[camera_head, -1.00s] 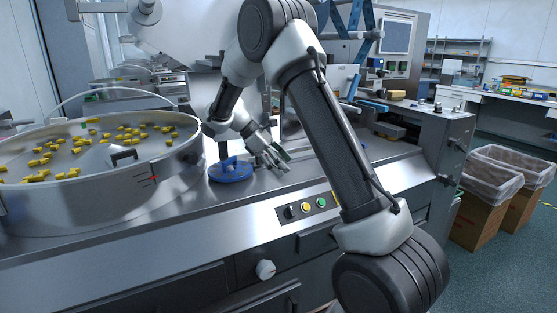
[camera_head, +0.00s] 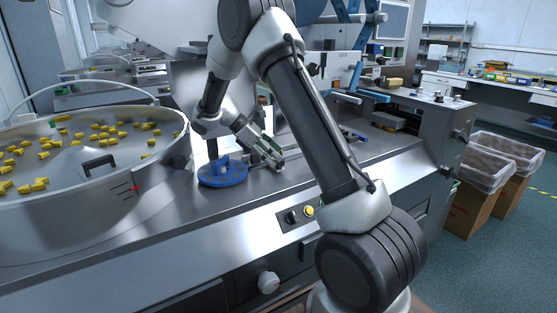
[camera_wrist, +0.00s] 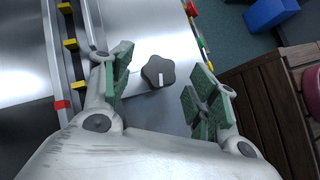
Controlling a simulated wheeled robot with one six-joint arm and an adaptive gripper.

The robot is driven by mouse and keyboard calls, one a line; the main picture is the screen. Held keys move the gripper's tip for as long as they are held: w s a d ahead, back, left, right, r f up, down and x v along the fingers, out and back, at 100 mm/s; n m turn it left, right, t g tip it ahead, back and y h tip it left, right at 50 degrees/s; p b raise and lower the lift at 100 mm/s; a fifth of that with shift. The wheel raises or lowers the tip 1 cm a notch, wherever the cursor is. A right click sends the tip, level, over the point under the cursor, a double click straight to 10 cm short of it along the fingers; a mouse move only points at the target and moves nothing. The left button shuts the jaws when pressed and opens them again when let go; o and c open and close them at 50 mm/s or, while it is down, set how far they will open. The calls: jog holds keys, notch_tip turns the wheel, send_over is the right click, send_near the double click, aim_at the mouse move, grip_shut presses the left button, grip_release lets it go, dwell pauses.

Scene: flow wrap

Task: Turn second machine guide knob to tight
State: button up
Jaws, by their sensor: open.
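A dark lobed knob (camera_wrist: 152,76) with a white pointer line sits on a bare metal plate in the wrist view. The line runs nearly up and down in that picture. My gripper (camera_wrist: 164,72) is open, with one green-padded finger to the left of the knob and the other to its right. Neither finger seems to touch the knob, and I cannot tell the height between them. In the head view my gripper (camera_head: 272,157) is low over the machine bench (camera_head: 330,165), and the knob cannot be made out there.
A round metal bowl (camera_head: 150,190) with yellow pieces stands at the left, a blue disc (camera_head: 222,173) beside my gripper. A channel (camera_wrist: 59,60) with yellow pieces runs left of the knob. A control panel (camera_head: 298,217) is on the bench front. Bins (camera_head: 480,190) stand right.

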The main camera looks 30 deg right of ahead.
jog(key=shift+x, duration=1.65)
jog(key=c, duration=1)
